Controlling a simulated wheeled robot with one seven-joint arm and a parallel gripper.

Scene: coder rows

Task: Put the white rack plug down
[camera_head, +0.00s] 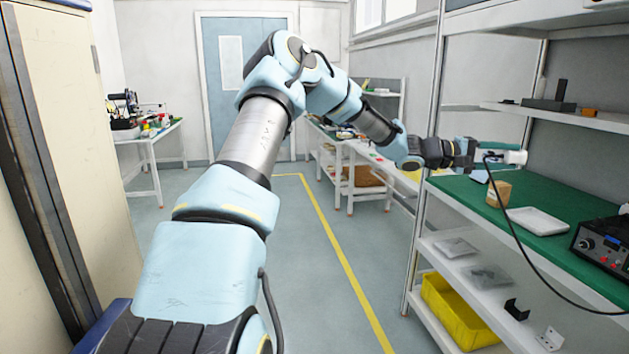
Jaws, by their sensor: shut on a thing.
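My gripper (478,152) is at the right, reached out over the green worktop (573,201) of the shelf rack. It is shut on the white rack plug (514,157), which sticks out to the right of the jaws. The plug is held above the worktop and looks roughly level. The gripper's fingers are small and partly hidden, so the exact grip is hard to see.
Below the plug stand a tan container (499,194) and a white tray (539,221). A black device with knobs (604,243) sits at the right, and a black cable crosses the worktop. A shelf (575,117) hangs above; a yellow bin (456,311) is underneath.

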